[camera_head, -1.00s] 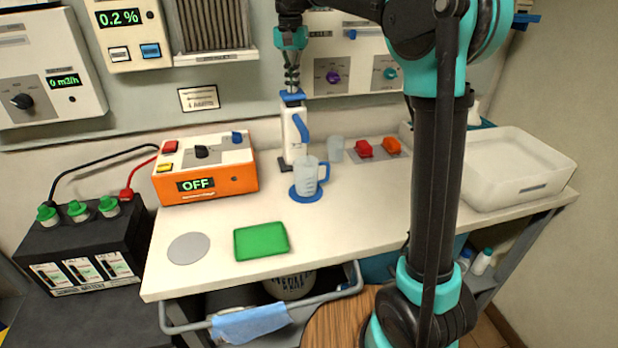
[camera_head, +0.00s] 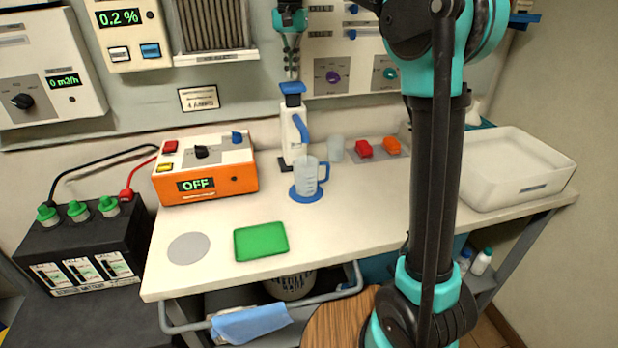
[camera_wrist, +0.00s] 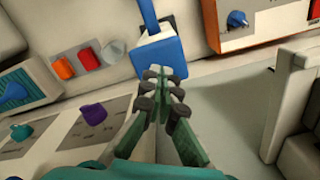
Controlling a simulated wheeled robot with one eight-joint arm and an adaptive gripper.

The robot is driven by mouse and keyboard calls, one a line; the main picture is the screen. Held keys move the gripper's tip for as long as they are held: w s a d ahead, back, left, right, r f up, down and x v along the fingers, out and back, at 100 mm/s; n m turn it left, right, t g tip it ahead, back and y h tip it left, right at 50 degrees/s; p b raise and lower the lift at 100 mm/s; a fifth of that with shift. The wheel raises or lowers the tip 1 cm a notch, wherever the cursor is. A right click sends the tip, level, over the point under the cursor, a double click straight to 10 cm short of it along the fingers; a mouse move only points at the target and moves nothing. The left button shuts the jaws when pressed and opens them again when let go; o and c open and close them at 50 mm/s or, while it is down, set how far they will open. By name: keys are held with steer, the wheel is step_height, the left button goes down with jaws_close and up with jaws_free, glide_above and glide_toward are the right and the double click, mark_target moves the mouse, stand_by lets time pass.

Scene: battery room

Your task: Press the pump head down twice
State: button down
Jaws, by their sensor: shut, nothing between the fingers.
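The white pump dispenser (camera_head: 293,134) stands upright at the back of the bench, with a blue pump head (camera_head: 293,87) on top and a blue spout facing front. The pump head is raised above the body. In the wrist view the blue pump head (camera_wrist: 157,52) lies just beyond my fingertips. My gripper (camera_head: 292,76) is shut and empty, pointing down right above the pump head. I cannot tell whether the tips touch it. A clear measuring jug (camera_head: 307,174) with a blue handle stands on a blue disc in front of the dispenser, below the spout.
An orange charger (camera_head: 206,181) reading OFF stands left of the dispenser. A small clear cup (camera_head: 335,149) and red and orange blocks (camera_head: 364,148) are to the right. A green tray (camera_head: 261,241) lies in front, and a white tub (camera_head: 512,185) stands far right.

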stand_by(0.4)
steer(key=shift+r, duration=3)
